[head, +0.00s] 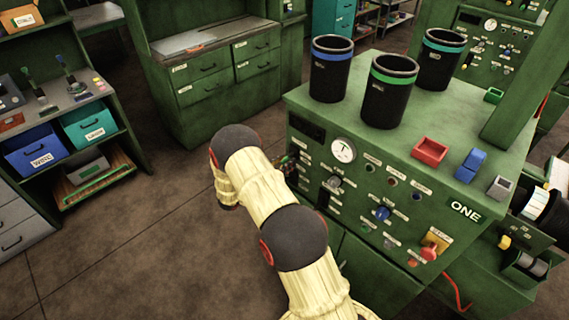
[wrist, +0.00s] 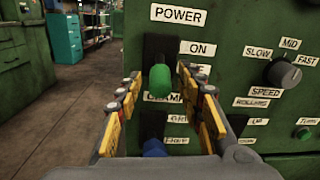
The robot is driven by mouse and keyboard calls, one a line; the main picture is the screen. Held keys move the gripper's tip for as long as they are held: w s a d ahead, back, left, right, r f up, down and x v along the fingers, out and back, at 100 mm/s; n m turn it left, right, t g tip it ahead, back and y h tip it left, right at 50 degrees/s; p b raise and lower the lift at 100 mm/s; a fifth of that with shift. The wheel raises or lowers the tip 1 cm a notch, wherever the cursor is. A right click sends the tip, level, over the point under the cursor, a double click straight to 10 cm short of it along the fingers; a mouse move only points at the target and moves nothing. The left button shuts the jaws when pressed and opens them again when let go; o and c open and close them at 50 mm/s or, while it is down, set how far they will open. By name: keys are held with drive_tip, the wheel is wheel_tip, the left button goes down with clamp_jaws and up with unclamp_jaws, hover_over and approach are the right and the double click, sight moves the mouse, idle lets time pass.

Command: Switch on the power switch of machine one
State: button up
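Machine one is the green cabinet (head: 310,205) with the label ONE (head: 465,211). In the wrist view its power switch is a green-tipped lever (wrist: 159,81) on a black plate, under the label POWER (wrist: 178,15). The lever's tip sits at the lower part of the plate, below the level of the ON label (wrist: 198,49). My gripper (wrist: 160,88) is open, with one finger on each side of the green tip; I cannot tell whether either finger touches it. In the head view my arm largely hides the gripper and switch.
A blue-tipped clamp lever (wrist: 154,148) is just below the gripper. A speed knob (wrist: 283,72) and a green button (wrist: 303,133) are to the right. Black bins (head: 388,95) stand on the machine top. Open floor (head: 130,240) lies to the left.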

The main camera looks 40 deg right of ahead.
sight(284, 160)
drive_tip(key=shift+c, duration=0.8)
drive_tip(key=c, duration=0.7)
clamp_jaws()
drive_tip(key=shift+r, duration=0.1)
drive_tip(key=shift+a+r+y+p, duration=0.1)
drive_tip(key=shift+r+y+p, duration=0.45)
drive_tip(key=shift+p, duration=0.6)
drive_tip(key=r+y+p, duration=0.1)
drive_tip(key=y+p, duration=0.1)
drive_tip(key=p, duration=0.1)
drive_tip(key=shift+a, duration=0.1)
drive_tip(key=y+p, duration=0.1)
drive_tip(key=p, duration=0.1)
drive_tip(key=r+y+p, duration=0.1)
drive_tip(key=y+p, duration=0.1)
drive_tip(key=p, duration=0.1)
drive_tip(key=shift+r+y, duration=0.25)
drive_tip(key=shift+r+y+p, duration=0.1)
drive_tip(key=shift+y+p, duration=0.5)
drive_tip(key=shift+p, duration=0.4)
drive_tip(key=shift+w, duration=0.1)
